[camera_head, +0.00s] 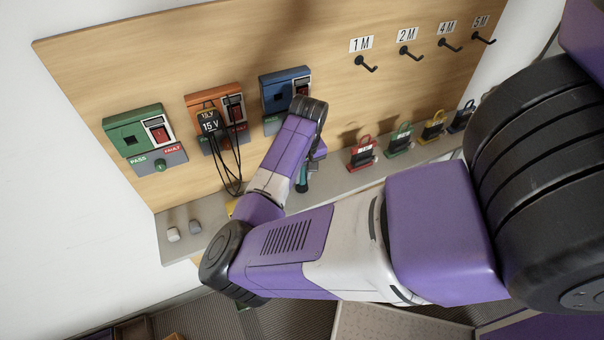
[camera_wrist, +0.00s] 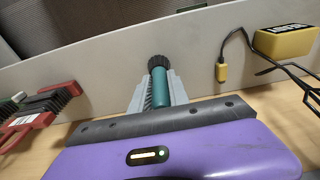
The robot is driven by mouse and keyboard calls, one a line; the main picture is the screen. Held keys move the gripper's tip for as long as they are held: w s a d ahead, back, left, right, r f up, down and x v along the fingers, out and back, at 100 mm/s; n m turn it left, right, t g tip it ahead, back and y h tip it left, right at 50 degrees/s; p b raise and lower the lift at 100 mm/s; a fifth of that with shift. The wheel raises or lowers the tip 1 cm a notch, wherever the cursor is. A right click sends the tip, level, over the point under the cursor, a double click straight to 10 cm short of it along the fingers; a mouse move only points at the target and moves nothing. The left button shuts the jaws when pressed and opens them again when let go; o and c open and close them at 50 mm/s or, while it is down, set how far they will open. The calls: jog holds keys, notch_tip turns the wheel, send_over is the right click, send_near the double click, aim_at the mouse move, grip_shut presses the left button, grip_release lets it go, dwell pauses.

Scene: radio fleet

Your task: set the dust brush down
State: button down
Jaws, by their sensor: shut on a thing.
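The dust brush (camera_wrist: 161,86) has a teal handle and a dark ridged end; in the wrist view it sits between the grey fingers of my gripper (camera_wrist: 158,94). My gripper is shut on it. In the head view a bit of the teal brush (camera_head: 302,181) shows beside my purple wrist, in front of the grey shelf; my arm hides most of it and most of the gripper. I cannot tell whether the brush touches the shelf.
The grey shelf (camera_head: 335,181) carries a red block (camera_head: 362,154), and green, yellow and dark blue ones at right. Green, orange and blue testers hang on the wooden board (camera_head: 230,50). Black cords hang at the orange tester (camera_head: 228,101). Two small caps stand at the shelf's left end.

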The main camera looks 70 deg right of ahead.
aim_at(304, 186)
jog(key=shift+f, duration=0.1)
jog(key=c, duration=1.3)
grip_release()
jog(key=shift+o, duration=0.2)
notch_tip(304, 186, up, 12)
jog(key=s+a, duration=0.1)
jog(key=shift+b, duration=0.3)
